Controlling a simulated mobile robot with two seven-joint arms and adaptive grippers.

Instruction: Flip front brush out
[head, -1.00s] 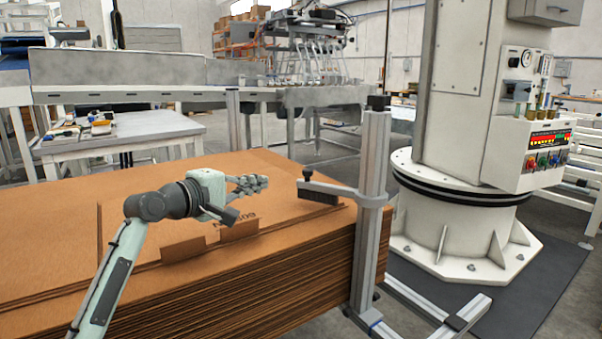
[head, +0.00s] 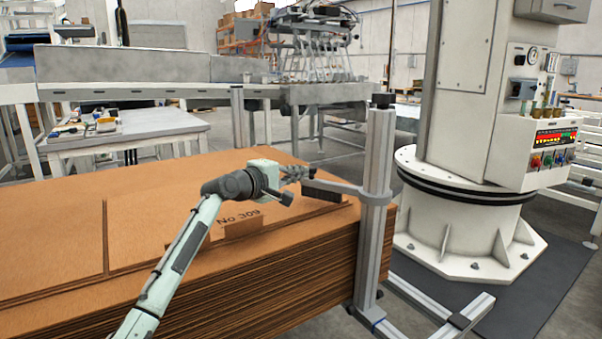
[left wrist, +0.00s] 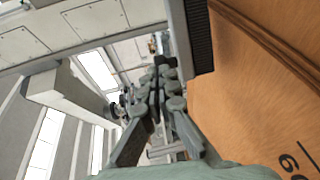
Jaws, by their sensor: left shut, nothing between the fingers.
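The front brush (head: 322,195) is a dark bristle strip under a grey swing arm (head: 345,188) on an upright metal post (head: 377,160). It lies over the near right part of the cardboard stack. My left gripper (head: 306,172) is shut and empty at the free end of the swing arm. It covers the knob there; whether it touches cannot be told. In the left wrist view the brush (left wrist: 200,40) runs along the right side of my shut fingers (left wrist: 165,82). My right gripper is not in view.
The brown cardboard stack (head: 60,225) fills the space below my left arm. A white machine column (head: 460,100) with a control panel stands to the right of the post. A conveyor (head: 125,70) and a side table (head: 160,122) stand behind.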

